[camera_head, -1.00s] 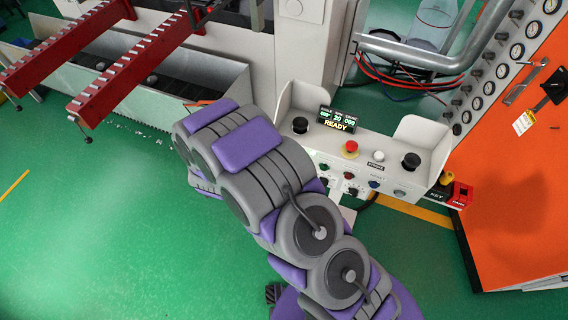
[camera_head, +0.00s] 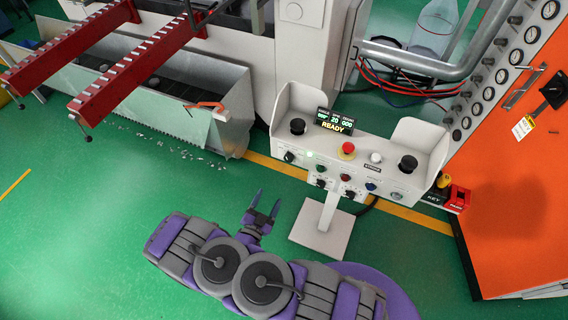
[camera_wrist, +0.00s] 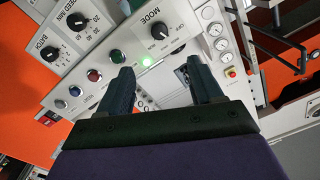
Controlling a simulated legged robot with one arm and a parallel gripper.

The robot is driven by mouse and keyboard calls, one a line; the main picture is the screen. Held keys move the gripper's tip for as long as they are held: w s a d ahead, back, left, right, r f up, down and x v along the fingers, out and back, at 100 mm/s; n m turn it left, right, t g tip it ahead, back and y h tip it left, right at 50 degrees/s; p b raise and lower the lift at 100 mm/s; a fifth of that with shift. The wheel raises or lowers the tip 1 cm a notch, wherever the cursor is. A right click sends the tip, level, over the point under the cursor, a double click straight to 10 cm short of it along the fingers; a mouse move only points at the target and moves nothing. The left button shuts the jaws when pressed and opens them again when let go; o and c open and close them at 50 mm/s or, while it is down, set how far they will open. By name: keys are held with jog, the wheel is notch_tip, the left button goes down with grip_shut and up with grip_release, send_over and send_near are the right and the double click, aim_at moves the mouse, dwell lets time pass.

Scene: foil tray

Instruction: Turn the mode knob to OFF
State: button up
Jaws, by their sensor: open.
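The mode knob (camera_wrist: 159,31) is a small black knob on the white panel, under the word MODE with RUN and OFF printed around it. A lit green lamp (camera_wrist: 147,60) is beside it. In the head view the mode knob (camera_head: 289,156) is at the left end of the console's front. My gripper (camera_head: 267,200) is open and empty, below and left of the console, apart from it. In the wrist view my gripper (camera_wrist: 158,72) has its two fingers spread, with the knob beyond the gap between them. Which mark the knob points at is unclear.
The console (camera_head: 333,195) stands on a post and white foot plate. It also bears a red mushroom button (camera_head: 347,148), black knobs, coloured buttons and a READY display (camera_head: 335,121). An orange cabinet (camera_head: 520,220) is at right, a metal trough (camera_head: 170,100) at left.

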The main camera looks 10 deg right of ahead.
aim_at(287, 160)
jog(key=b+x, duration=0.3)
jog(key=x, duration=1.4)
jog(key=shift+d, duration=0.15)
jog(key=c, duration=1.1)
jog(key=shift+o, duration=0.2)
jog(key=n+p, duration=0.2)
jog(key=n, duration=0.1)
jog(key=shift+r, duration=0.15)
jog(key=shift+n+p, duration=1.1)
jog(key=shift+n, duration=1.4)
